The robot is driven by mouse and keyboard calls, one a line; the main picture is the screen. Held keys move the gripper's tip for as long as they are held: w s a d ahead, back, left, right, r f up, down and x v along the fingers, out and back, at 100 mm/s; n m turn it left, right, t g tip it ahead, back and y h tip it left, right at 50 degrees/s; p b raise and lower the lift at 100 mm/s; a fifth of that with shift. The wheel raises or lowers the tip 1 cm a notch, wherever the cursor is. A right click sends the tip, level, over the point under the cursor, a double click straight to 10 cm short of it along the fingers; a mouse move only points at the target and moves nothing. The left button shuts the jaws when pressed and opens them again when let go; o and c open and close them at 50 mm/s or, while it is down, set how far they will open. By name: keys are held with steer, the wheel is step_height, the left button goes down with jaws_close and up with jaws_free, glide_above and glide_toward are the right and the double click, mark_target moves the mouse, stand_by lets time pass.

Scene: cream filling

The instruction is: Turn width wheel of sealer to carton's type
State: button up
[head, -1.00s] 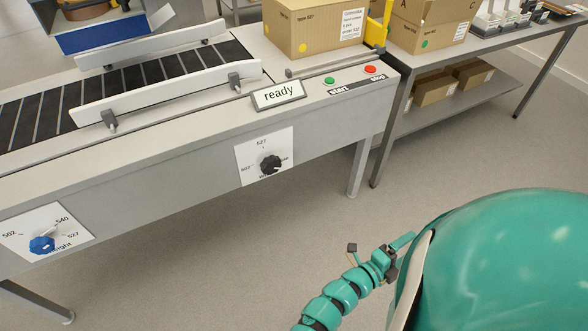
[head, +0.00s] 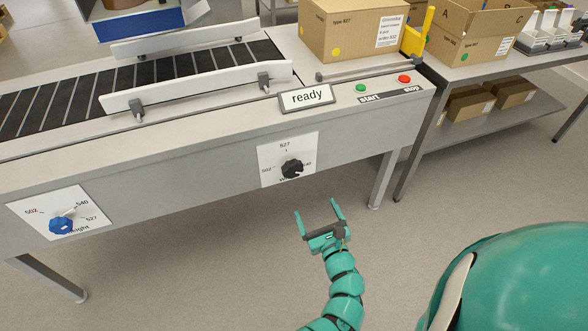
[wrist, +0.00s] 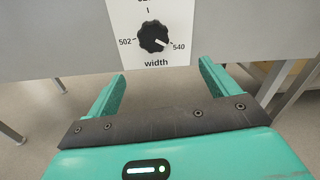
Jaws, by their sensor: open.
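The width wheel (head: 291,168) is a black knob on a white plate on the front of the grey sealer (head: 205,178). In the wrist view the width wheel (wrist: 153,37) has its white mark toward 540, at the right; 502 is at the left, and the top label is cut off. In the head view the top label reads 527. The carton (head: 345,32) on the sealer reads type 527 and has a yellow dot. My gripper (head: 317,207) is open and empty, below and in front of the wheel, apart from it. Its fingers (wrist: 161,70) point toward the plate.
A blue height wheel (head: 61,225) sits on another plate at the left. The ready sign (head: 306,96), green start button (head: 361,88) and red stop button (head: 404,79) are on top. Sealer legs (head: 383,180) stand beside open floor. A table with an open carton (head: 470,35) is at the right.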

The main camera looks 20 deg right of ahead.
mark_target(294, 172)
steer(key=shift+y, duration=0.3)
steer(key=w, duration=0.6)
steer(key=w+a, duration=0.1)
steer(key=w, duration=0.4)
steer(key=w+b, duration=0.1)
steer(key=w, duration=0.5)
steer(key=shift+w+a+r, duration=0.1)
steer(key=shift+w+a, duration=0.1)
steer(key=shift+w, duration=0.1)
steer(key=c, duration=1)
